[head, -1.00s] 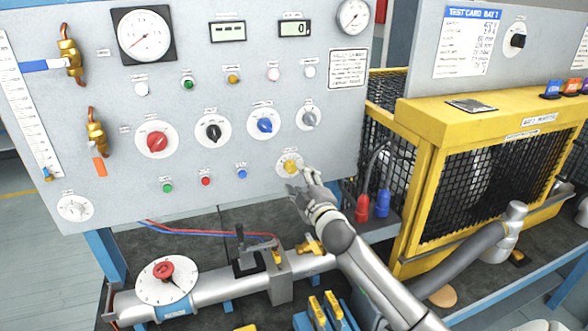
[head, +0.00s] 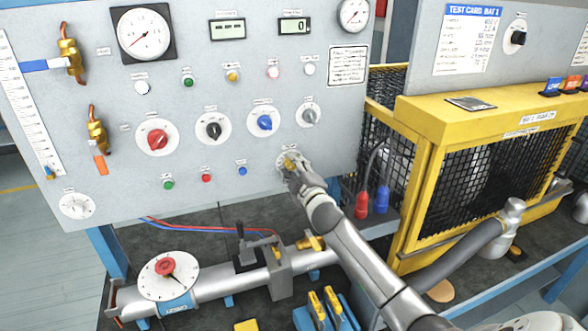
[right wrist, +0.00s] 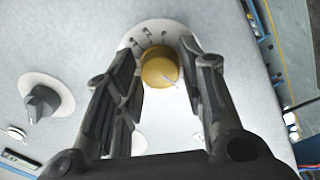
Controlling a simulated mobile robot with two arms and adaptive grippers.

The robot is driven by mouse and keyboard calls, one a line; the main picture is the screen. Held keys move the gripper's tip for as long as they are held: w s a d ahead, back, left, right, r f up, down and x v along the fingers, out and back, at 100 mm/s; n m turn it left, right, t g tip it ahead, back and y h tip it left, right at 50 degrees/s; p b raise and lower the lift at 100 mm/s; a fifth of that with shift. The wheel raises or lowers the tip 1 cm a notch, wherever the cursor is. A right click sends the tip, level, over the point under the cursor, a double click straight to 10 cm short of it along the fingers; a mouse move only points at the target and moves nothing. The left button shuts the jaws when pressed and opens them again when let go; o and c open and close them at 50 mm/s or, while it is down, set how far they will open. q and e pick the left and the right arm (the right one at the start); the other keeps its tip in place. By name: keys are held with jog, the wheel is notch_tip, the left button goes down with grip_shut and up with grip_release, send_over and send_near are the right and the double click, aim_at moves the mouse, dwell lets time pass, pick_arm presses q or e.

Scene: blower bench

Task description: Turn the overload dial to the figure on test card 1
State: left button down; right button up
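The yellow dial (head: 288,161), which I take for the overload dial, is on a white scale plate at the lower right of the grey panel; its label is too small to read. My right gripper (head: 296,172) is at this dial and partly covers it. In the right wrist view, the yellow knob (right wrist: 158,70) lies between the spread fingers of my right gripper (right wrist: 160,75). The right finger is very near it; contact is unclear. Some scale marks show above the knob. The test card (head: 468,42) is at upper right; its figures are not clearly legible. My left gripper is not in view.
Red (head: 157,140), black (head: 213,130), blue (head: 264,122) and grey (head: 309,115) knobs sit above the yellow dial. A yellow mesh guard (head: 440,110) stands to the right. Red (head: 362,204) and blue plugs stand just right of my gripper.

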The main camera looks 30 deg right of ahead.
jog(key=c, duration=0.5)
jog(key=shift+m, duration=0.3)
jog(key=shift+c, duration=0.2)
jog(key=m, duration=0.3)
jog(key=shift+f, duration=0.1)
jog(key=m, duration=0.5)
jog(key=shift+m+p, duration=0.3)
jog(key=shift+m, duration=0.1)
jog(key=m+p, duration=0.1)
jog(key=m, duration=1.1)
jog(key=shift+a+f+p, duration=0.1)
jog(key=shift+p, duration=0.3)
